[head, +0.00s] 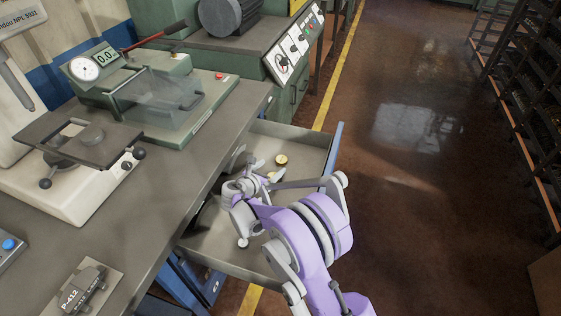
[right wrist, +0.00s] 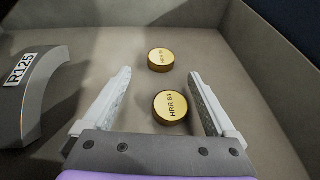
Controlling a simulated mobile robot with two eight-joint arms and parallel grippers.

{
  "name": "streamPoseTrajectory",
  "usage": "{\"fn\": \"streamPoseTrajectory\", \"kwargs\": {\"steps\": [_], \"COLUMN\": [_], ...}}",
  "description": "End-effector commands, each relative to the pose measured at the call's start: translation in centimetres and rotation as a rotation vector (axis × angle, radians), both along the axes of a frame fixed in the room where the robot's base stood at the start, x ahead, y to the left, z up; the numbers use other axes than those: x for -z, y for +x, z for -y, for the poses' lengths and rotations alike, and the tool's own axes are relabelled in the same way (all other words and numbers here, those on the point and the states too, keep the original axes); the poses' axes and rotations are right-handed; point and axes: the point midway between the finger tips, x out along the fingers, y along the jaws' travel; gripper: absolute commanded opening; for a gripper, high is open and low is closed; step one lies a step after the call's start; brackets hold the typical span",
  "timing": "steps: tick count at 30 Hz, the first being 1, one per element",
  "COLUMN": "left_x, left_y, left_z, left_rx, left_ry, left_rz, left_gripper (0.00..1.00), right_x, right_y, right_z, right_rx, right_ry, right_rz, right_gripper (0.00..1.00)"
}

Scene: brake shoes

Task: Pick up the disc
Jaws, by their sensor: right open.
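Two gold discs lie flat in the open grey drawer. The nearer disc (right wrist: 174,107), marked HRR 84, is between the fingers of my right gripper (right wrist: 160,76) in the right wrist view, with gaps on both sides. The farther disc (right wrist: 161,60) lies beyond it, near the fingertip line; its marking is too small to read surely. In the head view one disc (head: 281,160) shows clearly, and the other is partly hidden by my right gripper (head: 252,168). The right gripper is open and empty, low inside the drawer. My left gripper is not in view.
A grey curved block labelled R125 (right wrist: 32,98) lies left of the gripper. The drawer walls (head: 300,135) enclose the space, close on the right. The workbench (head: 165,215) overhangs on the left, carrying a gauge device (head: 150,95).

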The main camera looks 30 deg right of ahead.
Motion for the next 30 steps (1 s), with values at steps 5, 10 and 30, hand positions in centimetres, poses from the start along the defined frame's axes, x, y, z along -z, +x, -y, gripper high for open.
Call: {"fn": "streamPoseTrajectory", "kwargs": {"steps": [5,10,30], "left_x": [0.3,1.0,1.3], "left_y": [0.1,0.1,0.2], "left_z": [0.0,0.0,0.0], "left_rx": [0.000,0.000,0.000], "left_ry": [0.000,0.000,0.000], "left_rz": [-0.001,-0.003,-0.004], "left_gripper": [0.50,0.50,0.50], "right_x": [0.5,1.3,2.0], "right_y": [0.6,1.5,2.6], "right_z": [1.2,3.3,4.9], "right_rx": [0.000,0.002,0.000], "right_ry": [0.001,0.001,0.002], "right_rz": [-0.001,0.000,0.001], "right_gripper": [0.92,0.92,0.41]}}
